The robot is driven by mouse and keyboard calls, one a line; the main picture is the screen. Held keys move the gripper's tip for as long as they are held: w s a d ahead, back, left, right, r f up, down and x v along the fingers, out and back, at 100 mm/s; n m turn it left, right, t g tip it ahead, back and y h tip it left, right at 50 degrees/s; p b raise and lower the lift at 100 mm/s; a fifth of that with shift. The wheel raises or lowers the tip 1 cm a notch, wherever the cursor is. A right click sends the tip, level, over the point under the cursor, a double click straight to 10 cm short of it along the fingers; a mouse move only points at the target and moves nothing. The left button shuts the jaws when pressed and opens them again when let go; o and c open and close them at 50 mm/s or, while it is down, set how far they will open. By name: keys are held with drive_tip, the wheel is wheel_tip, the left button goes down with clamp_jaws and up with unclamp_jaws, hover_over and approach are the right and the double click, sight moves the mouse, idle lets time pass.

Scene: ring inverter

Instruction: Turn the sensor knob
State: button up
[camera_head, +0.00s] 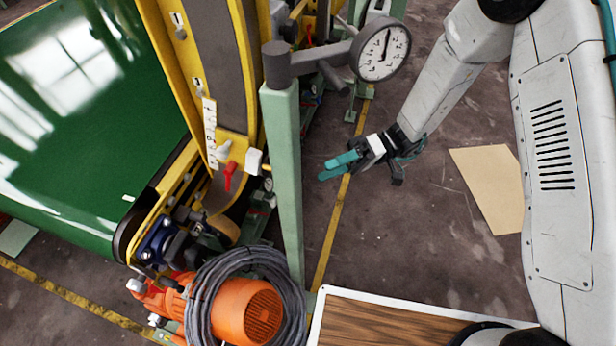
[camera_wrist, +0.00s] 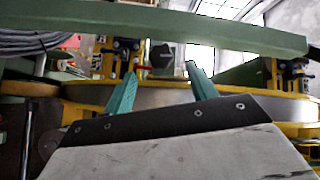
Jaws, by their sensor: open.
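A small red knob or lever (camera_head: 230,175) sits on the yellow machine frame, beside a white fitting (camera_head: 254,160). I cannot tell for sure which part is the sensor knob. My gripper (camera_head: 326,169) has teal fingers and is to the right of the green post, apart from the red part and holding nothing. In the wrist view its two fingers (camera_wrist: 160,72) stand apart. A red part (camera_wrist: 145,68) and a dark block (camera_wrist: 162,54) show beyond and between the fingertips, not touching them.
The green post (camera_head: 288,180) with a dial gauge (camera_head: 384,48) stands between my gripper and the machine; it crosses the top of the wrist view (camera_wrist: 150,28). An orange motor (camera_head: 250,312) with coiled grey cable is below. A green conveyor (camera_head: 80,120) lies left. Floor at right is clear except a cardboard sheet (camera_head: 488,185).

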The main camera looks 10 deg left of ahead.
drive_tip(key=x, duration=0.6)
drive_tip(key=shift+a, duration=0.1)
drive_tip(key=shift+c, duration=0.4)
drive_tip(key=c, duration=0.9)
